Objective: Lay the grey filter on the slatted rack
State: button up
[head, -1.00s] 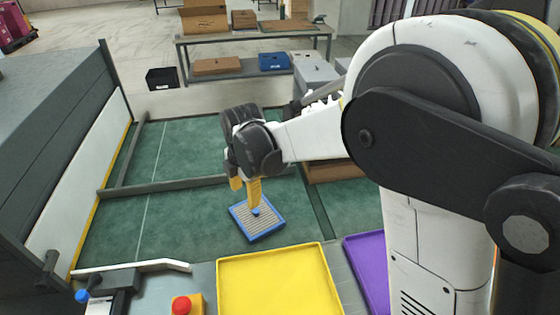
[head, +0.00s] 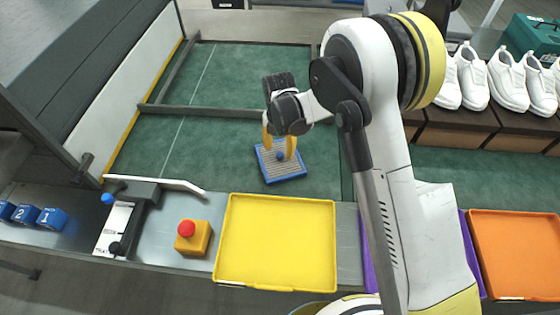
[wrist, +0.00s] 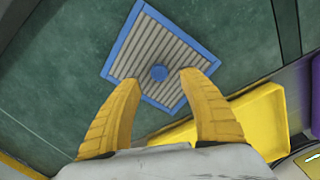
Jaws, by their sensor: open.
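The grey filter (head: 268,168) is a square pad with grey ridges, a blue frame and a blue knob in its middle. It lies on the green conveyor belt, and it also shows in the wrist view (wrist: 152,42). My gripper (head: 279,147) is over the filter, pointing down, with its yellow fingers open. In the wrist view my gripper (wrist: 158,82) has one finger on each side of the blue knob, and I see no clear contact. I cannot make out a slatted rack in these views.
A yellow tray (head: 275,275) stands at the belt's near edge, with a purple tray (head: 367,270) partly hidden behind my arm and an orange tray (head: 515,255) at the right. A red button on a yellow box (head: 192,240) is left of the yellow tray. White shoes (head: 508,82) stand on boxes.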

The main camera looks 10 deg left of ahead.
aim_at(280, 154)
jog(key=f+b, duration=0.1)
jog(key=f, duration=0.3)
jog(key=shift+w, duration=0.2)
grip_shut()
jog(key=shift+d, duration=0.1)
jog(key=shift+r, duration=0.15)
